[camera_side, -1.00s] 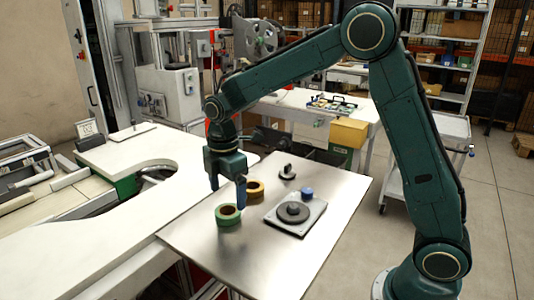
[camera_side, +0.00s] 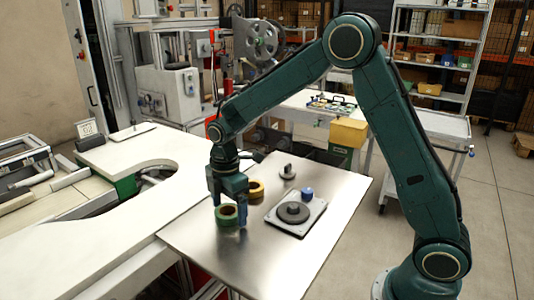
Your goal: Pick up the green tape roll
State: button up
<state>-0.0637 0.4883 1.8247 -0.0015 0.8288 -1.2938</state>
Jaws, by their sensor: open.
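The green tape roll (camera_side: 225,217) lies flat on the metal table (camera_side: 203,250), near its left side. My gripper (camera_side: 231,214) is low over the roll, pointing down, with its jaws apart. One finger is at the roll's right side and the other is by its left rear, partly hidden by the roll. I cannot tell whether either finger touches it.
A yellow tape roll (camera_side: 256,189) lies close behind, partly covered by my gripper. To the right is a plate with a dark disc (camera_side: 293,212) and a blue knob (camera_side: 307,193). A small dark-topped fixture (camera_side: 288,172) stands behind. The table's front is clear.

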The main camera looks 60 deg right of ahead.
jog(key=shift+c, duration=0.3)
jog(key=c, duration=1)
jog(key=shift+r, duration=0.1)
notch_tip(320, 180, up, 20)
jog(key=shift+f, duration=0.1)
dwell(0.4)
